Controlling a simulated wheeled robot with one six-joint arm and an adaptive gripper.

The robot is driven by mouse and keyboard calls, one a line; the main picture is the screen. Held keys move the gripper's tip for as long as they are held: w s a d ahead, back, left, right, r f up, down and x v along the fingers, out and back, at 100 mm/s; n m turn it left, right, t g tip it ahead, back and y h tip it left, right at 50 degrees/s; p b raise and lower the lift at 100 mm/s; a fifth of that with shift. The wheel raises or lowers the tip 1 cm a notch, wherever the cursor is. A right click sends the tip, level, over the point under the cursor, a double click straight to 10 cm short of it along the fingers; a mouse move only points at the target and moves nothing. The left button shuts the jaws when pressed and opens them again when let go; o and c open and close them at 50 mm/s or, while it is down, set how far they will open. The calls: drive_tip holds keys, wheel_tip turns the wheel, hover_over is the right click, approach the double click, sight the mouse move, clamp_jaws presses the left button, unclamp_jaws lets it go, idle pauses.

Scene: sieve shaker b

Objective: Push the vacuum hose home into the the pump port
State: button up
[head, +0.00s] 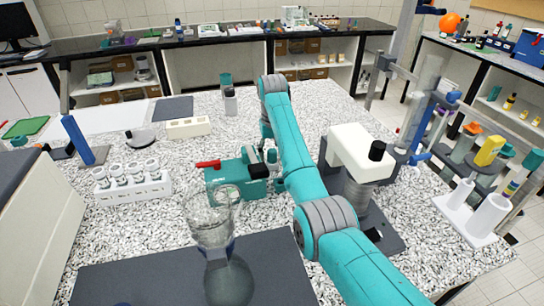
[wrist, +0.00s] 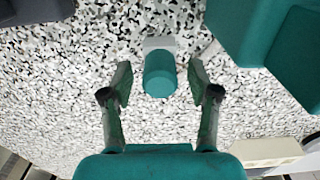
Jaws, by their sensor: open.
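A teal pump (head: 232,182) with a red part (head: 208,164) and a black part (head: 259,170) stands on the speckled bench. A teal body (wrist: 255,35), apparently the pump, shows in the wrist view at upper right. My gripper (wrist: 160,78) is open, its fingers on either side of a short teal cylinder (wrist: 160,76) with a light grey block (wrist: 159,43) at its far end. This may be the hose end; I cannot tell for sure. Gaps show between cylinder and fingers. In the head view my arm hides part of this spot. The port is not clearly visible.
A white rack of jars (head: 132,188) and a beige block (head: 188,127) stand left of the pump. A white-and-grey instrument (head: 360,152) stands close right of my arm. A glass vessel (head: 212,215) is in front. Bare bench (wrist: 70,75) shows left of the gripper.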

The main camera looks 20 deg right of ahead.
sight(272, 150)
drive_tip(key=shift+f, duration=0.4)
idle(0.7)
clamp_jaws()
drive_tip(key=shift+r, duration=0.15)
drive_tip(key=shift+r, duration=2.85)
drive_tip(key=shift+r, duration=0.1)
drive_tip(key=shift+r, duration=1.4)
